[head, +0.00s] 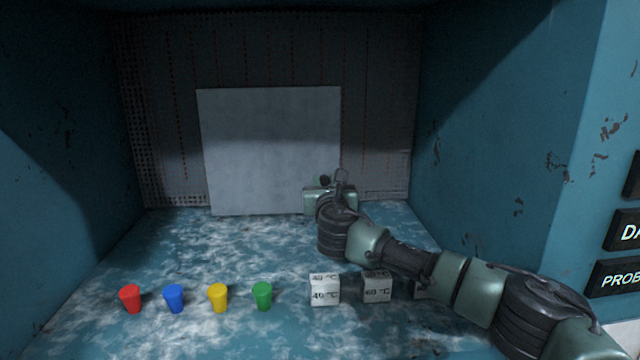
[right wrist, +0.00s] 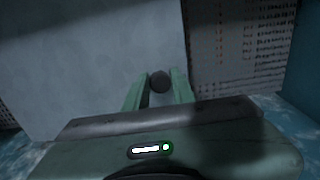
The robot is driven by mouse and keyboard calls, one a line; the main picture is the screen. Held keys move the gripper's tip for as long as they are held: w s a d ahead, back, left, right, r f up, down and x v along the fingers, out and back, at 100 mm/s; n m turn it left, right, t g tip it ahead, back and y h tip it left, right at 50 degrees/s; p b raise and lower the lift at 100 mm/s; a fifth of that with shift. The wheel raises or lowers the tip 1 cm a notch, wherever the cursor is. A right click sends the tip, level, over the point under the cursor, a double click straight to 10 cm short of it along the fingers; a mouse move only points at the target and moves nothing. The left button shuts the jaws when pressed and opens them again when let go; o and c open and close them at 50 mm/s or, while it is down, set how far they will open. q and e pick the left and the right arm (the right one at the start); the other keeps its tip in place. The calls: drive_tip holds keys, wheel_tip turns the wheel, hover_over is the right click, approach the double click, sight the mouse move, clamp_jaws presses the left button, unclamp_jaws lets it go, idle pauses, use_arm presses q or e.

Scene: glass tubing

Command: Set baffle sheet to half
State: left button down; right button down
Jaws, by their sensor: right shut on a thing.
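The baffle sheet (head: 270,140) is a large pale grey square panel. It stands upright against the perforated back wall, a little left of the middle. It also fills the left and middle of the right wrist view (right wrist: 90,60). My right gripper (head: 325,181) is at the sheet's lower right edge. In the right wrist view its two green fingers (right wrist: 160,85) are shut on a round dark knob (right wrist: 160,81) in front of the sheet near its right edge. The gripper hides the sheet's lower right corner in the head view. My left gripper is not in view.
The back wall (head: 380,100) has rows of small holes and reddish marks. Side walls bound the recess.

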drive_tip(key=shift+a, duration=0.1)
drive_tip(key=c, duration=1.4)
unclamp_jaws()
drive_tip(key=shift+a, duration=0.1)
drive_tip(key=shift+o, duration=1.1)
drive_tip(key=shift+w+f, duration=0.1)
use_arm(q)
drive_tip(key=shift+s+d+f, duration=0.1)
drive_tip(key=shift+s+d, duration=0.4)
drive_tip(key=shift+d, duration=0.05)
use_arm(e)
drive_tip(key=shift+w, duration=0.1)
drive_tip(key=shift+s, duration=0.45)
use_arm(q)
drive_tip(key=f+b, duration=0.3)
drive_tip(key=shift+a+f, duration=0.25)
use_arm(e)
drive_tip(key=s, duration=0.7)
drive_tip(key=shift+f, duration=0.1)
